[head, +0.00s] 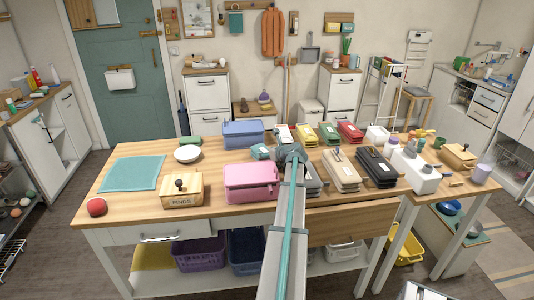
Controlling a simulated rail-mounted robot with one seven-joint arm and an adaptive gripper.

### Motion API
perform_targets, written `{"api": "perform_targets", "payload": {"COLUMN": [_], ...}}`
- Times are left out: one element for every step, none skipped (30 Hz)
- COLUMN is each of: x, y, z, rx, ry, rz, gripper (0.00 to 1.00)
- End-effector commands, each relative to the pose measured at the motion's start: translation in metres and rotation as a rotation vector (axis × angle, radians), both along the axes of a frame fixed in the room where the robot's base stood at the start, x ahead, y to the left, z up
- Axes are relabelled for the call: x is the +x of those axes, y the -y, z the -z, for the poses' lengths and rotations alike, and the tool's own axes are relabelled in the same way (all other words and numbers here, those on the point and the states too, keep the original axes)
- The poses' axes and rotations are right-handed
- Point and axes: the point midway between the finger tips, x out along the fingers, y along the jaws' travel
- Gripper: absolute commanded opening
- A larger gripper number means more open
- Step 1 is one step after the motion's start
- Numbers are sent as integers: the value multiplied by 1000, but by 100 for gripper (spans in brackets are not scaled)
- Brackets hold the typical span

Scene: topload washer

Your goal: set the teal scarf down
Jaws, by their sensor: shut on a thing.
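My arm reaches from the bottom edge over the table, and my gripper (290,153) is at its far end above the middle of the table. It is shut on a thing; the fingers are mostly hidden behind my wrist. A small folded teal thing (261,152), seemingly the teal scarf, shows just left of the gripper. I cannot see the contact or whether it touches the table. A flat teal cloth or mat (132,173) lies at the table's left.
The wooden table (225,206) holds a white bowl (187,154), a red ball (97,207), a wooden box (182,190), a pink case (251,182) and a blue case (243,133). Several cases and bottles crowd the right. Bare wood lies around the bowl.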

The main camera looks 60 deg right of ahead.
Motion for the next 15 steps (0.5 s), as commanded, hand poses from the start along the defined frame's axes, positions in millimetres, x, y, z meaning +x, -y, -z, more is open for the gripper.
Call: {"api": "perform_targets", "payload": {"x": [0, 0, 0, 0, 0, 0, 0, 0, 0, 0, 0, 0, 0, 0, 0], "y": [0, 0, 0, 0, 0, 0, 0, 0, 0, 0, 0, 0, 0, 0, 0], "z": [1, 1, 1, 1, 1, 1, 1, 1, 1, 1, 1, 1, 1, 1, 0], "rx": [0, 0, 0, 0, 0, 0, 0, 0, 0, 0, 0, 0, 0, 0, 0], "ry": [0, 0, 0, 0, 0, 0, 0, 0, 0, 0, 0, 0, 0, 0, 0], "rz": [0, 0, 0, 0, 0, 0, 0, 0, 0, 0, 0, 0, 0, 0, 0], "gripper": [72, 77, 84, 89, 94, 96, 96, 96, 96, 96, 96, 96, 96, 96, 96]}}
